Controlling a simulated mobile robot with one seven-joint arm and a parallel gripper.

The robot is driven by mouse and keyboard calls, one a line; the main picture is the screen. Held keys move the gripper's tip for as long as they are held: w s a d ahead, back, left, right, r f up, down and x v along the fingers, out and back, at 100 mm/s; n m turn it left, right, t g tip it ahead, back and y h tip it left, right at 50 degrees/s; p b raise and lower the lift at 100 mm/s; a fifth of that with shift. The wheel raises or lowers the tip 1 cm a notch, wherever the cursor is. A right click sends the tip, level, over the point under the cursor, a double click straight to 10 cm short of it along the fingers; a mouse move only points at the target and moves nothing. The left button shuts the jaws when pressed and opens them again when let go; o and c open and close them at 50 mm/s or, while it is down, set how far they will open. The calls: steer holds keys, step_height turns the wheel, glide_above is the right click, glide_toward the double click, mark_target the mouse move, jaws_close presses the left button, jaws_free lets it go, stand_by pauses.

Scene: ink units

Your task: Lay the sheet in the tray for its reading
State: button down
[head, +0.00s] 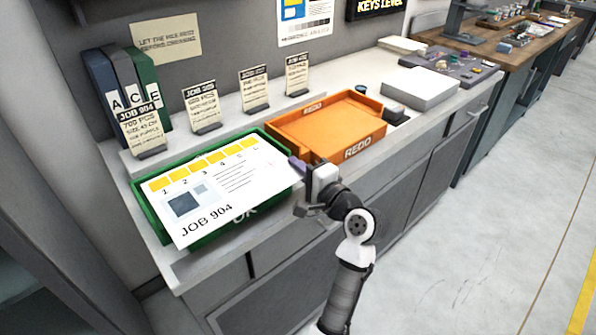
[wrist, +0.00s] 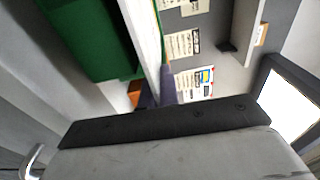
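The sheet (head: 235,178) is white, marked JOB 904, with a row of yellow patches numbered along its far edge. It lies over the green tray (head: 212,237), marked OK, and covers most of its opening. Its near edge overhangs the tray's front rim; whether it touches the tray I cannot tell. My gripper (head: 299,166), with purple fingers, is at the sheet's right edge and shut on it. In the wrist view the sheet (wrist: 143,30) runs edge-on to the fingers (wrist: 156,92), beside the green tray (wrist: 85,40).
Several job cards stand behind the trays, the JOB 904 card (head: 142,128) before the binders (head: 125,85). A paper stack (head: 418,88) lies further right. The counter's front strip is clear.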

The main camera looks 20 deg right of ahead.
steer(key=shift+f, duration=0.75)
steer(key=shift+f, duration=0.2)
steer(key=c, duration=1.6)
jaws_free()
steer(key=shift+c, duration=0.2)
steer(key=shift+r, duration=0.2)
steer(key=b+v, duration=0.2)
steer(key=v, duration=1)
